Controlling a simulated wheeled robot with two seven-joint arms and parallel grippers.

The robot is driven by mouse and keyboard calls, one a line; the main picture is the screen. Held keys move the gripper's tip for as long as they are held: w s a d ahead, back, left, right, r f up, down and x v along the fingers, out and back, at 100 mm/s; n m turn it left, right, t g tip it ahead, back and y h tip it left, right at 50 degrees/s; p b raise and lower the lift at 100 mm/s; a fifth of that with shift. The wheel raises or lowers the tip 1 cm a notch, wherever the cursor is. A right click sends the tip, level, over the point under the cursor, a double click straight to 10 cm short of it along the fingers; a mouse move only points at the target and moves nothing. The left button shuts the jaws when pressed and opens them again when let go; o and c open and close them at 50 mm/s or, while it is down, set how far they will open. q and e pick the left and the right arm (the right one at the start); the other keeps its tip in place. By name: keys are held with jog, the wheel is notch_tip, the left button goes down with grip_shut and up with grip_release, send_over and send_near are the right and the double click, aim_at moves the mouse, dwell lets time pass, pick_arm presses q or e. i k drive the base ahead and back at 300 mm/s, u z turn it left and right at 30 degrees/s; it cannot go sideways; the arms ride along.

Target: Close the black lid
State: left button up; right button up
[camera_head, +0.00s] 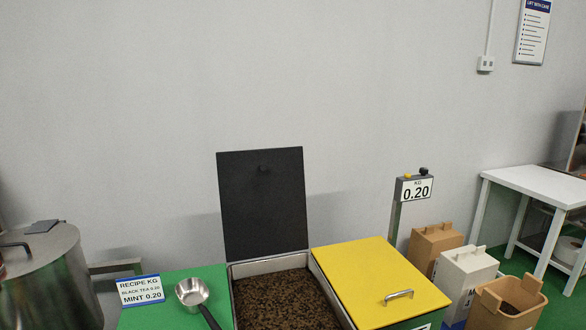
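Neither of my grippers shows in the head view.
A yellow lid (372,275) with a metal handle lies shut to the right. A metal scoop (192,292) and a recipe sign (141,290) are on the green top at left. A metal drum (55,285) stands far left. A scale display (416,189), boxes (433,245) and a white table (540,184) are at right.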

aim_at(262, 195)
jog(key=z, duration=0.15)
jog(key=i, duration=0.9)
jog(key=u, duration=0.5)
